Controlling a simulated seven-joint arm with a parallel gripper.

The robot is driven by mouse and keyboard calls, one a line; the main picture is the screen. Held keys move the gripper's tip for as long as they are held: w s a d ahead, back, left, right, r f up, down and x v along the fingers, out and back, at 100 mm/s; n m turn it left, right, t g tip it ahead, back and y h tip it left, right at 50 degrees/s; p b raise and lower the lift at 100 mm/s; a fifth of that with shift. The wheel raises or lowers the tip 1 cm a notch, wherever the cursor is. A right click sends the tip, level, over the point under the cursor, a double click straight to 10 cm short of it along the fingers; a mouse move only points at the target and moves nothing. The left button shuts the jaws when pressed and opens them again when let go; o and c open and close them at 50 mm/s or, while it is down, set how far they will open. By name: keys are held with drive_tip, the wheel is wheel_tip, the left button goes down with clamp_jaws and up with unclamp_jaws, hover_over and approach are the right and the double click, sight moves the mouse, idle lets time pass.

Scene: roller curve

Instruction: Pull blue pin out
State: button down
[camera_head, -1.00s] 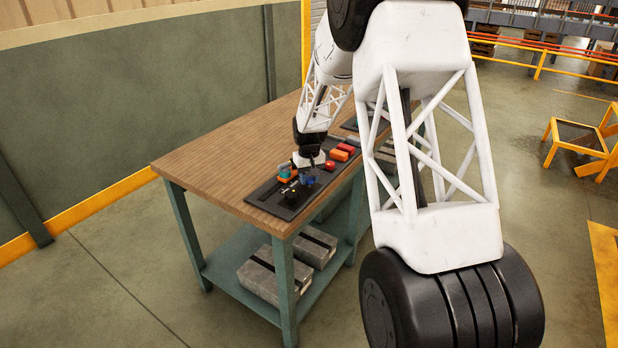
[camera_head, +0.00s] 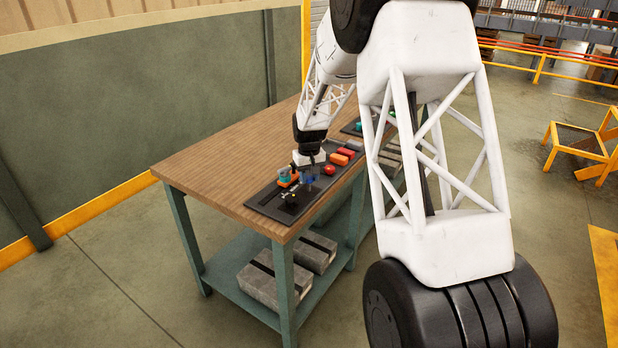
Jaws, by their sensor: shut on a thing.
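A small blue piece (camera_head: 309,178), which looks like the blue pin, shows at my gripper (camera_head: 308,172) over the black board (camera_head: 265,203) on the table. My gripper points down and is shut on the blue pin. The fingers are tiny and partly hidden here. I cannot tell whether the pin is clear of its hole. An orange and teal fixture (camera_head: 287,177) stands just left of the gripper.
Red and orange blocks (camera_head: 340,159) and a red round button (camera_head: 329,169) sit on the board right of the gripper. A dark knob (camera_head: 291,199) is in front. The wooden table top (camera_head: 225,165) is bare to the left. Grey boxes (camera_head: 275,282) lie on the shelf below.

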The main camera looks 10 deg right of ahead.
sight(309, 178)
drive_tip(key=c, duration=0.8)
unclamp_jaws()
drive_tip(key=shift+r, duration=0.2)
drive_tip(key=shift+o, duration=0.2)
drive_tip(key=shift+r, duration=0.1)
drive_tip(key=shift+r, duration=3.85)
